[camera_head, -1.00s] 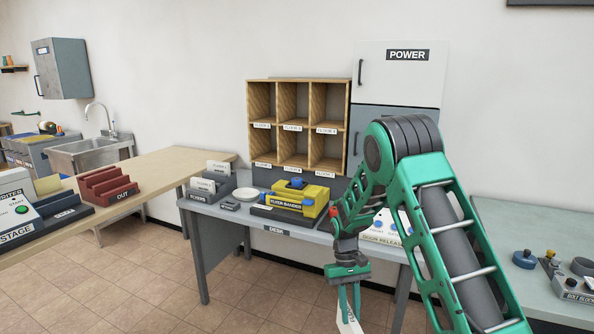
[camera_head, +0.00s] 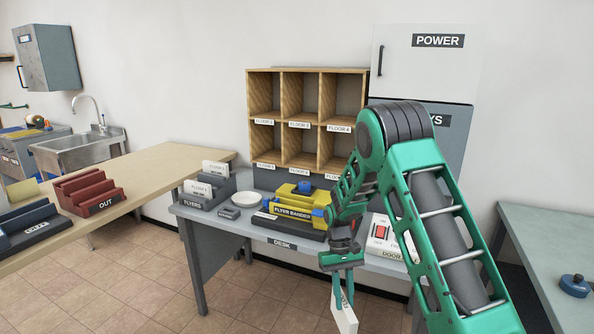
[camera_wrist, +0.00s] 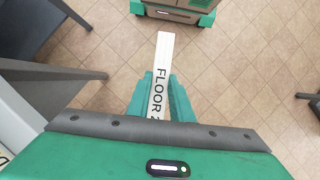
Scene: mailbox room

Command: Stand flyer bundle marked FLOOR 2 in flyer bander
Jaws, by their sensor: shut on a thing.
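My gripper (camera_head: 343,296) is shut on a white flyer bundle (camera_head: 344,318), which hangs below the fingers in front of the desk. The wrist view shows the bundle (camera_wrist: 161,75) between the green fingers (camera_wrist: 160,98), with the print "FLOOR" and a partly hidden digit that looks like 2. The yellow flyer bander (camera_head: 291,209) with a blue knob and dark base stands on the desk, above and left of my gripper in the head view. My arm hides its right side.
The grey desk (camera_head: 255,237) also holds a flyers tray (camera_head: 207,192) with bundles, a white plate (camera_head: 246,198) and the door release box (camera_head: 384,236). Wooden pigeonholes (camera_head: 305,121) stand behind. A counter (camera_head: 150,168) with a red OUT tray (camera_head: 91,190) is at left. Floor in front is clear.

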